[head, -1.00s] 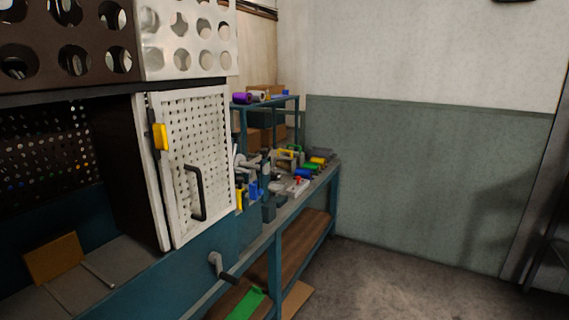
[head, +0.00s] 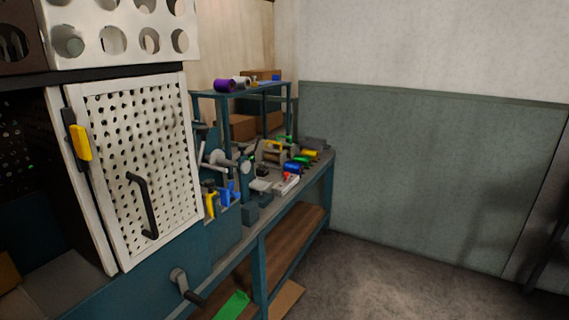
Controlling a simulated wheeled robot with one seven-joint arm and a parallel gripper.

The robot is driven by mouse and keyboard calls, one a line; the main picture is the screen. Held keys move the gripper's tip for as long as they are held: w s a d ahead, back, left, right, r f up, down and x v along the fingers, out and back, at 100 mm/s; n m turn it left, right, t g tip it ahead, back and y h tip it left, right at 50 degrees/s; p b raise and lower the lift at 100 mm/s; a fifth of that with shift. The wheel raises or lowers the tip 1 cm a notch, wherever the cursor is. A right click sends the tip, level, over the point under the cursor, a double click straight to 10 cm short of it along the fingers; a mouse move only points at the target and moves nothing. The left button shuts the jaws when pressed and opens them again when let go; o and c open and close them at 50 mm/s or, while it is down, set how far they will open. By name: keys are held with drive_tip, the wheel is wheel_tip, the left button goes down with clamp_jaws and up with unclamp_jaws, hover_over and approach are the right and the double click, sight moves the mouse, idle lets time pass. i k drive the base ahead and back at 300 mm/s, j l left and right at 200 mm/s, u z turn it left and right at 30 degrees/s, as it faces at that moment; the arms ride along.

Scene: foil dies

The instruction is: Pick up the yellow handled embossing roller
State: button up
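Several small tools lie on a narrow teal workbench (head: 322,172) along the wall, seen in the head view. A yellow handle-like piece (head: 211,204) stands at the bench's near end, beside a blue one (head: 229,195). A yellow rounded piece (head: 310,154) lies farther back, in a row with a green piece (head: 302,161) and a blue piece (head: 292,167). They are too small to tell which yellow one is the embossing roller's handle. My gripper is not in view.
A white perforated cabinet door (head: 150,165) with a black handle stands at the left, close to the bench. A crank (head: 181,283) sticks out from the teal front. A shelf above the bench holds a purple roll (head: 224,86). Concrete floor (head: 390,285) at the right is clear.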

sight(275, 158)
drive_tip(key=i+z, duration=0.45)
drive_tip(key=i, duration=2.1)
drive_tip(key=i+l+u, duration=0.15)
drive_tip(key=i, duration=1.1)
drive_tip(key=i+l+u, duration=0.15)
drive_tip(key=i+u, duration=0.2)
drive_tip(key=i, duration=0.15)
drive_tip(key=i+l+u, duration=0.3)
drive_tip(key=i, duration=0.15)
